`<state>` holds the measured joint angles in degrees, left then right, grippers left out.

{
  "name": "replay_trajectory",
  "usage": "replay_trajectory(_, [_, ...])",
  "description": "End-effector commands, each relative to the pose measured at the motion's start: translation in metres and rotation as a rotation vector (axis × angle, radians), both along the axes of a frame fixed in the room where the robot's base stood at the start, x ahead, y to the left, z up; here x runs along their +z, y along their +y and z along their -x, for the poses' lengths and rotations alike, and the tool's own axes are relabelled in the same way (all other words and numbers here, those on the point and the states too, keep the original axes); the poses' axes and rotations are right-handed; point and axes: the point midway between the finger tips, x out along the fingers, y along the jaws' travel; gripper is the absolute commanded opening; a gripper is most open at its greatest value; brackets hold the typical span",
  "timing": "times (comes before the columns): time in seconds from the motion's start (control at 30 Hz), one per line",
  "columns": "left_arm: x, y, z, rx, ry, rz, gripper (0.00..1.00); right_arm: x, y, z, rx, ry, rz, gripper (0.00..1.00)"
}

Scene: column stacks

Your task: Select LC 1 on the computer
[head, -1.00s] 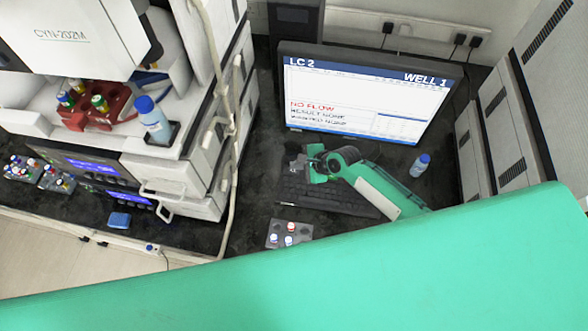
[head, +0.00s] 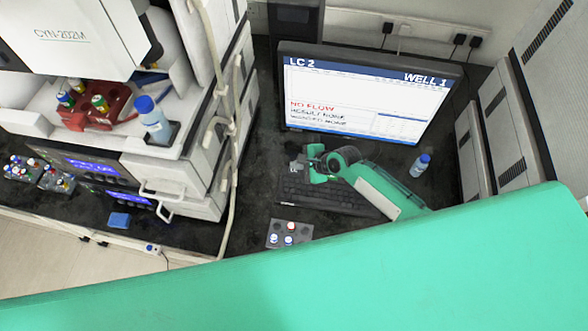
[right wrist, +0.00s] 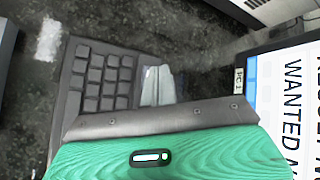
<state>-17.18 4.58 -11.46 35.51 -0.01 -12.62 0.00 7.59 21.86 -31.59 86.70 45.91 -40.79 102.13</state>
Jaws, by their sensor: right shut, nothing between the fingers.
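The computer's monitor (head: 368,100) stands at the back of the dark bench. Its screen reads "LC 2" at top left and "WELL 1" at top right, with "NO FLOW" in red and lines ending in "NONE" below. The black keyboard (head: 322,196) lies in front of it; its keys also show in the right wrist view (right wrist: 102,78). My right gripper (head: 297,166) is at the keyboard's left, far end. In the right wrist view its fingertips (right wrist: 158,85) are together and empty, beside the keys; contact with a key cannot be told. My left gripper is out of view.
A grey vial rack (head: 289,234) sits before the keyboard. A blue-capped bottle (head: 420,166) stands right of my right arm. The white instrument stack (head: 185,180) fills the left, with hanging tubing (head: 232,130). Grey cabinets (head: 500,115) bound the right.

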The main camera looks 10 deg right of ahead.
Motion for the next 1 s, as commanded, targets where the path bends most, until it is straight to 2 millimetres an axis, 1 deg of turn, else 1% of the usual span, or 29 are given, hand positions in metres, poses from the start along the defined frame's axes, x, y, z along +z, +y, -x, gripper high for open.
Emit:
replay_trajectory(0.3, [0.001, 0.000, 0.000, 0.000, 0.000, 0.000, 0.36, -0.008, 0.000, 0.000, -0.001, 0.001, 0.000, 0.00])
replay_trajectory(1.0, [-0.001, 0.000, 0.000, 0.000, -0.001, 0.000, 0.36, -0.013, 0.000, 0.000, -0.001, 0.001, 0.000, 0.00])
